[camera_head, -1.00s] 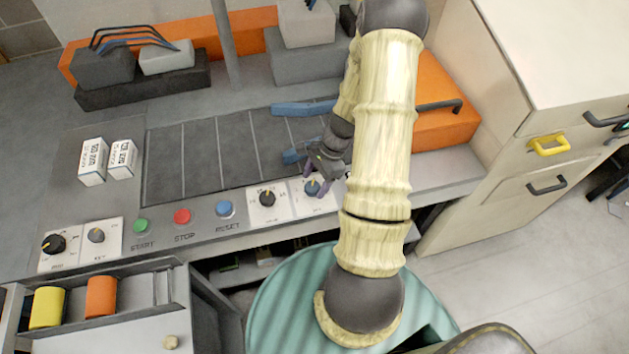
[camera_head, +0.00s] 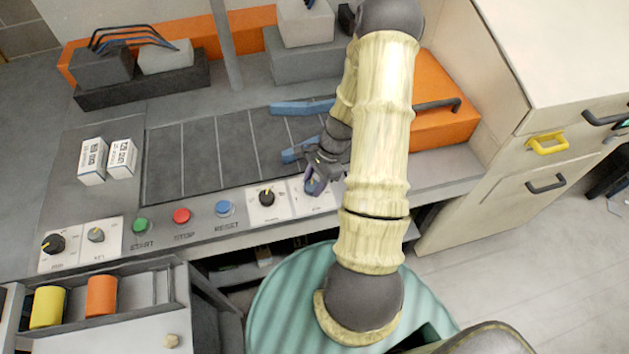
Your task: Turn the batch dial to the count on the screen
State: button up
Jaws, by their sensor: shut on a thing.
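A row of panel dials runs along the front of the grey machine. My gripper (camera_head: 315,187) is shut on the rightmost dial in view, on a white plate (camera_head: 318,205). The fingers cover most of this knob, so its pointer is hidden and its label is too small to read. Another black dial (camera_head: 267,197) with an orange pointer sits just left of it. Two more dials sit at the far left, a black one (camera_head: 53,244) and a grey one (camera_head: 96,235). I cannot tell from the labels which is the batch dial. No readable count screen shows.
Green (camera_head: 141,225), red (camera_head: 181,216) and blue (camera_head: 223,208) buttons line the panel edge. Two white cartons (camera_head: 92,162) stand behind. Blue bars (camera_head: 302,107) lie over the dark belt (camera_head: 210,155) near my wrist. A cabinet (camera_head: 545,160) stands at right.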

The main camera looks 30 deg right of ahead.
jog(key=shift+a+n, duration=0.15)
jog(key=shift+n, duration=0.25)
jog(key=n+g, duration=0.1)
jog(key=n, duration=0.1)
jog(key=shift+n, duration=0.4)
jog(key=n+g, duration=0.1)
jog(key=n, duration=0.1)
jog(key=n+g, duration=0.1)
jog(key=n, duration=0.1)
jog(key=shift+w+a+h, duration=0.15)
jog(key=shift+h, duration=0.25)
jog(key=n+g+h, duration=0.1)
jog(key=n, duration=0.3)
jog(key=shift+a+n, duration=0.1)
jog(key=shift+n, duration=0.3)
jog(key=shift+f+n+h, duration=0.1)
jog(key=shift+n+h, duration=0.7)
jog(key=shift+n, duration=0.8)
jog(key=shift+g, duration=0.3)
jog(key=o, duration=0.9)
jog(key=shift+o, duration=0.4)
